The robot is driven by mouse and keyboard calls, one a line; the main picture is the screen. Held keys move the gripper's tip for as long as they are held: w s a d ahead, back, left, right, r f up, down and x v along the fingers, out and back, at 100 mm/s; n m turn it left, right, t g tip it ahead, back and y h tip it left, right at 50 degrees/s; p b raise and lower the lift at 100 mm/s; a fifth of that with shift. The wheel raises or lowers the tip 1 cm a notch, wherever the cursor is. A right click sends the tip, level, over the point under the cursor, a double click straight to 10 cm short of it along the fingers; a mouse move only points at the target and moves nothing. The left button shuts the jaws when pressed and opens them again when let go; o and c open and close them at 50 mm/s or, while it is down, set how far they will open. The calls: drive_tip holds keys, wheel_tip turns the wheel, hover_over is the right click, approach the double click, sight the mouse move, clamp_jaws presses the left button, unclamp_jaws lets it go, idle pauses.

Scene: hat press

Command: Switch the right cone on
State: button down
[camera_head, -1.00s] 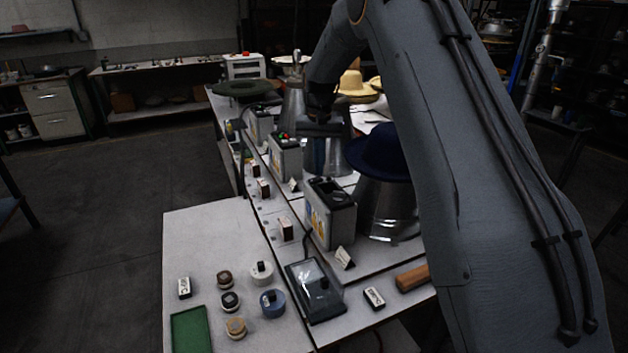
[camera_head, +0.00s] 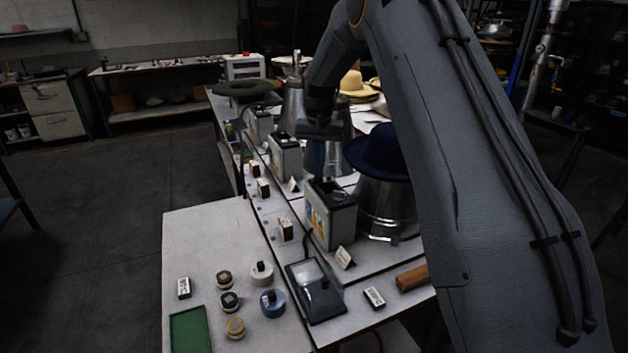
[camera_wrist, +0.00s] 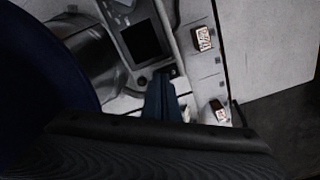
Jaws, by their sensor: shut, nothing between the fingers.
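The nearest metal cone (camera_head: 385,215), rightmost in the head view, carries a navy hat (camera_head: 380,150). A grey control box (camera_head: 322,225) with a dark recessed top stands at its left. My gripper (camera_head: 316,175) is shut and empty, pointing down over the left part of that box's top. In the wrist view, the blue closed fingers (camera_wrist: 164,98) are beside a box top with a dark panel (camera_wrist: 142,42). Whether they touch it I cannot tell. The switch itself is not clear in either view.
A middle control box (camera_head: 285,157) and a far one (camera_head: 258,122) stand along the bench with their cones. A black glass-topped device (camera_head: 315,290), a wooden block (camera_head: 411,278) and several round tins lie at the near end. Small matchbox-like boxes line the front edge.

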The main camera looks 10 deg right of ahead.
drive_tip(key=shift+f, duration=0.2)
wheel_tip(320, 180, up, 7)
drive_tip(key=p, duration=0.3)
idle(0.8)
